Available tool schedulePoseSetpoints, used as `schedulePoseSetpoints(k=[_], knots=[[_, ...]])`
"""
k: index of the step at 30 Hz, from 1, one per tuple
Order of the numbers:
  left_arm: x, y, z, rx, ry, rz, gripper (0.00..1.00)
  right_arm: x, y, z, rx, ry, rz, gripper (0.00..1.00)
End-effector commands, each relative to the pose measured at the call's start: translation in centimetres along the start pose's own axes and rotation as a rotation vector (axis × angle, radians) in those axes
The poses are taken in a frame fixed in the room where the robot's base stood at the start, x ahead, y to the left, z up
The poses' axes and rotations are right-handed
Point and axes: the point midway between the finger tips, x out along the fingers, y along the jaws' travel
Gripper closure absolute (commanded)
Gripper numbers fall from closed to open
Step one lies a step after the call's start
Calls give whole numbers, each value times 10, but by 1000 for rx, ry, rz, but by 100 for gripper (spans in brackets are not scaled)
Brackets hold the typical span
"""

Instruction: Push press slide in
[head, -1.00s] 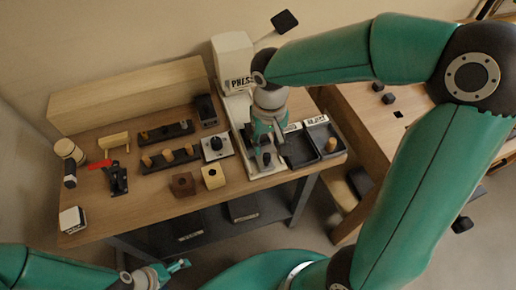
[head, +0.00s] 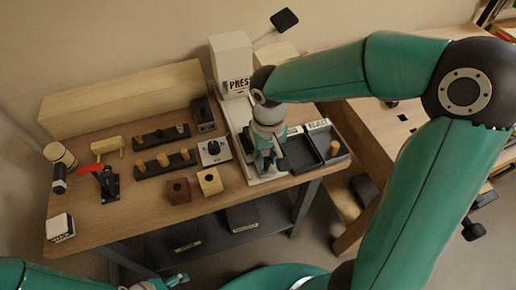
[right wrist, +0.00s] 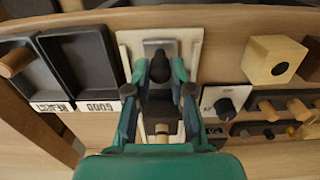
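The white press (head: 230,55) with its PRESS label stands at the back of the bench. Its pale slide base (head: 238,112) runs forward to the bench's front edge. My right gripper (head: 266,166) is low over the front end of this base. In the right wrist view its two fingers (right wrist: 160,78) are apart, one on each side of a dark upright knob (right wrist: 160,68) on the slide. I cannot tell whether either finger touches the knob. My left gripper (head: 176,281) is at the bottom edge of the head view, partly cut off.
Two dark trays, GOOD (head: 300,153) and REJECT (head: 327,140), sit just right of the slide; REJECT holds a wooden peg. Left of it are a dial box (head: 214,151), a pale block (head: 210,181), a brown block (head: 178,190) and peg racks (head: 165,162).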

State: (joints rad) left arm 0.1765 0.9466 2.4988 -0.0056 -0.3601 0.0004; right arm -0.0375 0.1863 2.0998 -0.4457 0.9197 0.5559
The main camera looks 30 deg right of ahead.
Motion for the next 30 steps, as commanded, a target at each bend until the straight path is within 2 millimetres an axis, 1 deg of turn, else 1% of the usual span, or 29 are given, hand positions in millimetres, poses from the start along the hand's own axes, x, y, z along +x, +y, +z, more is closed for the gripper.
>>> schedulePoseSetpoints(k=[7, 22, 30], knots=[[-1, 0, 0, 0, 0, 0, 11, 0, 0, -4, 0, 0, 0, 97], [-7, 3, 0, 0, 0, 0, 11, -1, 0, -33, 0, 4, -1, 97], [-7, 3, 0, 0, 0, 0, 11, 0, 0, -36, 1, 4, -1, 97]])
